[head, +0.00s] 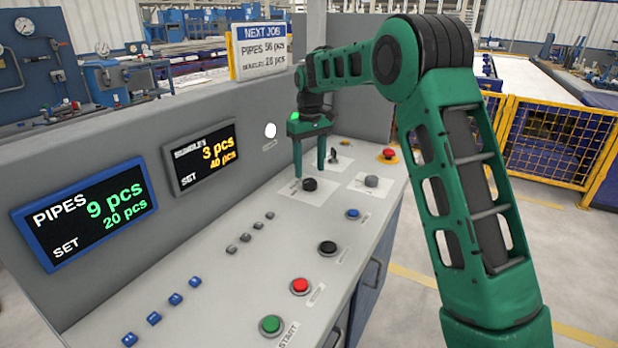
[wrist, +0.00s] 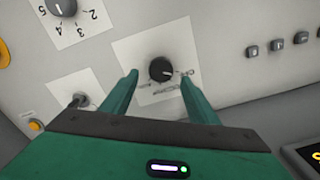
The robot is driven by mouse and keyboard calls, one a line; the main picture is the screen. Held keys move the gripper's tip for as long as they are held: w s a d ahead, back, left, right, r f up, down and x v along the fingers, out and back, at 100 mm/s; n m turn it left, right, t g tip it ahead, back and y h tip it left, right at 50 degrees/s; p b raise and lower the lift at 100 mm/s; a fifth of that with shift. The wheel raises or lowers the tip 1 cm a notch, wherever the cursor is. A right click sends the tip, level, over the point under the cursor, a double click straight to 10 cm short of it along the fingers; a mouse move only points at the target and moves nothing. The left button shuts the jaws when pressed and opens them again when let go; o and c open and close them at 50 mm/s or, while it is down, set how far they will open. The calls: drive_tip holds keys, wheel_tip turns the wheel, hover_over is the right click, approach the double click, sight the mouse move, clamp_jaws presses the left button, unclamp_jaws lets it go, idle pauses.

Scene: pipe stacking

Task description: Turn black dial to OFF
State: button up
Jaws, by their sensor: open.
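The black dial (head: 309,185) is a round knob on a white square label on the sloping console top. In the wrist view the dial (wrist: 161,69) sits between my two finger tips, with a light pointer mark toward the right. The label lettering is upside down there and too blurred to read, so I cannot tell which setting the mark faces. My green gripper (head: 309,172) points down over the dial, fingers spread on either side of it. In the wrist view my gripper (wrist: 158,75) is open and empty; I see no contact with the dial.
A grey knob (head: 371,181), a small dark lever (head: 333,154) and a red emergency button (head: 388,155) stand close by. Blue (head: 352,214), black (head: 327,248), red (head: 300,286) and green (head: 270,325) buttons line the front edge. The upright panel (head: 236,200) rises behind.

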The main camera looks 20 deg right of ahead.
sight(311, 181)
wheel_tip(311, 181, up, 6)
idle(0.4)
drive_tip(key=shift+d+r, duration=0.15)
